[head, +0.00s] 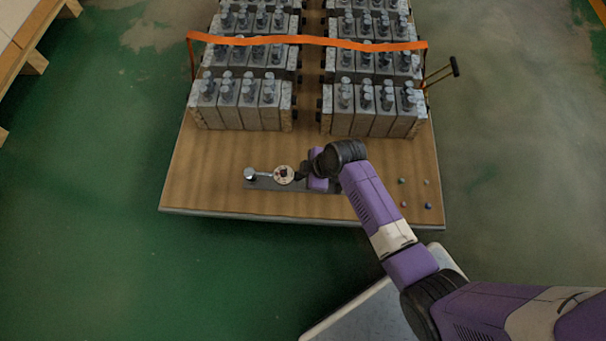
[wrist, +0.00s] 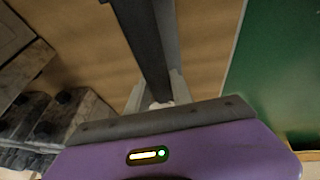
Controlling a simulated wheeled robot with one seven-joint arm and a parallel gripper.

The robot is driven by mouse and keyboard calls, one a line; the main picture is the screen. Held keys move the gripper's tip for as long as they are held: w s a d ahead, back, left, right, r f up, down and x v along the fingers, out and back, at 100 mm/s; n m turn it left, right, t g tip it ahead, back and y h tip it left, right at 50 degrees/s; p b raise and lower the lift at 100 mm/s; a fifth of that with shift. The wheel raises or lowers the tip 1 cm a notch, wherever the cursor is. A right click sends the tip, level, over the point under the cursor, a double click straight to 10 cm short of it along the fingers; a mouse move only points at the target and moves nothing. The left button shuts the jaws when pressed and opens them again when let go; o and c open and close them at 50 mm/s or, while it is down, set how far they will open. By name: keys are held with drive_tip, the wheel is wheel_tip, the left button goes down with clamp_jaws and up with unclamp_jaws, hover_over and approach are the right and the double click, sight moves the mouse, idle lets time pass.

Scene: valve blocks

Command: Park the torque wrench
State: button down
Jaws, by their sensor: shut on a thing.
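The torque wrench shows in the head view as a bar with a round pale dial (head: 284,174) and a silver end at its left. Its dark handle (wrist: 146,40) runs from the top of the wrist view down between my fingers. My gripper (wrist: 157,96) is shut on this handle; in the head view my gripper (head: 303,172) is at the right of the dial, partly hidden by my wrist. A grey flat strip (head: 258,185) lies on the wooden board below the wrench. I cannot tell whether the wrench touches the strip.
Rows of grey valve blocks (head: 365,108) stand behind on the wooden board (head: 215,195). An orange strap (head: 310,41) crosses over them, with a black-handled lever (head: 440,73) at right. Several small bits (head: 428,206) lie at the board's right. Green floor surrounds it.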

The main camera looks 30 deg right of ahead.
drive_tip(key=shift+f, duration=0.45)
drive_tip(key=c, duration=1.1)
unclamp_jaws()
drive_tip(key=shift+o, duration=0.3)
drive_tip(key=shift+f, duration=0.1)
drive_tip(key=shift+s, duration=0.1)
drive_tip(key=p+v, duration=0.3)
drive_tip(key=v, duration=0.5)
drive_tip(key=shift+a, duration=0.1)
